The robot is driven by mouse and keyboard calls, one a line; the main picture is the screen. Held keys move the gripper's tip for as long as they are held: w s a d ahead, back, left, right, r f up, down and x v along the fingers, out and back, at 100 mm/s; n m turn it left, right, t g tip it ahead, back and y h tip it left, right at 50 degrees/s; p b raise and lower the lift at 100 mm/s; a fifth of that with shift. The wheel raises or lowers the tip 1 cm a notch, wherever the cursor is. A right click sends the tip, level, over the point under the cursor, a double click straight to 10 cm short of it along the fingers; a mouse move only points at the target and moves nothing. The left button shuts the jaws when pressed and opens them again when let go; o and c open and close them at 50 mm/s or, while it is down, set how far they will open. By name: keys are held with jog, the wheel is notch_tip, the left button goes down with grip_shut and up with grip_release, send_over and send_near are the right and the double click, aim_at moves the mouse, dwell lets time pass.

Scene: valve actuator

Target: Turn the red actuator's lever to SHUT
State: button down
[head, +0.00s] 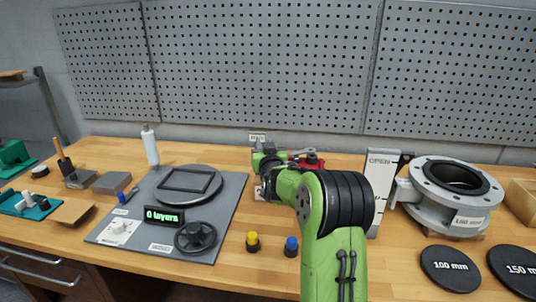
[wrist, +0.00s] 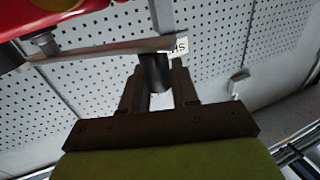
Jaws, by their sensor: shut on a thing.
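The red actuator (head: 312,162) stands behind my green arm at the middle of the bench, mostly hidden in the head view. Its red body also shows at the top left of the wrist view (wrist: 75,8). The grey lever (wrist: 105,49) runs from a bolt on the body to a dark round handle (wrist: 153,72) that hangs below its end. My gripper (wrist: 160,82) has its fingers on both sides of this handle and is shut on it. A white label (wrist: 181,47), partly hidden, shows letters of SHUT just beyond the lever's end.
A grey-white post marked OPEN (head: 380,178) and a large flanged valve (head: 455,190) stand to the right. Yellow (head: 252,241) and blue (head: 291,246) knobs stand in front. A grey mat (head: 225,215) with a handwheel lies to the left. A pegboard wall (head: 270,70) closes the back.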

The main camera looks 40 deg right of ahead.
jog(key=shift+b+x, duration=0.5)
jog(key=shift+x, duration=0.45)
jog(key=shift+w+a, duration=0.1)
jog(key=shift+w, duration=0.1)
jog(key=c, duration=1)
grip_release()
jog(key=shift+f, duration=0.1)
jog(key=b+v, duration=0.1)
jog(key=v, duration=1.4)
jog(key=shift+s, duration=0.35)
